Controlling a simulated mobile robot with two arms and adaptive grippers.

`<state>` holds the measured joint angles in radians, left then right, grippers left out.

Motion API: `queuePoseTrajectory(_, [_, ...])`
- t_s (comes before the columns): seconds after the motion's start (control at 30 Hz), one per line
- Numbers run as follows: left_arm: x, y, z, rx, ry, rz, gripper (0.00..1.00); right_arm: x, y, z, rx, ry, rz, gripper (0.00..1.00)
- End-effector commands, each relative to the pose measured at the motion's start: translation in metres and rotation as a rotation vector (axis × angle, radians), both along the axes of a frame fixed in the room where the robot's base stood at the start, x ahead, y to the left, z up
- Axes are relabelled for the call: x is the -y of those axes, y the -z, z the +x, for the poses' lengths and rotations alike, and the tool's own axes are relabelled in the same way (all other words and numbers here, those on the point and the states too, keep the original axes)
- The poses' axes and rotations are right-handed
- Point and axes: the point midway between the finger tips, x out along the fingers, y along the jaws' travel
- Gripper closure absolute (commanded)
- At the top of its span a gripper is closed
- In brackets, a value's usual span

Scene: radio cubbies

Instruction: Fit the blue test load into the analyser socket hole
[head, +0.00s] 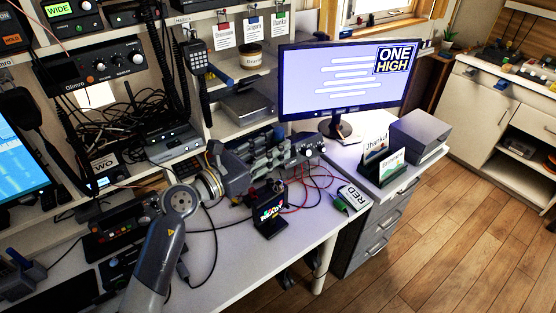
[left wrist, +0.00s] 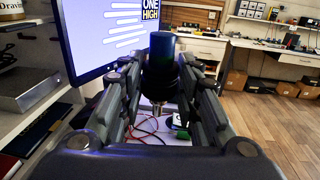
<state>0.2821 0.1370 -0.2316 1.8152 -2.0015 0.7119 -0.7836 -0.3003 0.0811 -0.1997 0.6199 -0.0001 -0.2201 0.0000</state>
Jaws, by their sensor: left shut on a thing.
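My left gripper (head: 285,152) reaches in from the left above the desk in the head view. In the left wrist view its fingers (left wrist: 161,78) are shut on the blue test load (left wrist: 162,48). The load has a blue upper part, a dark ribbed lower body and a metal tip pointing down. In the head view the fingers mostly hide it. A small black device with a coloured screen (head: 270,208), perhaps the analyser, stands on the desk below and nearer than the gripper. I cannot make out its socket hole. My right gripper is in neither view.
Red and black cables (head: 318,180) lie on the desk (head: 245,265) around the small device. The monitor (head: 347,78) stands behind the gripper. Shelves with radios fill the left. The front desk strip is mostly clear.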

Motion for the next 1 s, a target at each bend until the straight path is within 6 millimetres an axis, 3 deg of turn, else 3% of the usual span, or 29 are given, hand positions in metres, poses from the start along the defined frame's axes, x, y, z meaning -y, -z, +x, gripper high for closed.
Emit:
queuePoseTrajectory(0.4, [0.0,-0.001,-0.001,-0.002,-0.001,0.002,0.96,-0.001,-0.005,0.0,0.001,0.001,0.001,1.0])
queuePoseTrajectory(1.0, [0.0,0.054,-0.001,-0.002,0.0,0.001,0.96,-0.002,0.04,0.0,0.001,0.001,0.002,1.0])
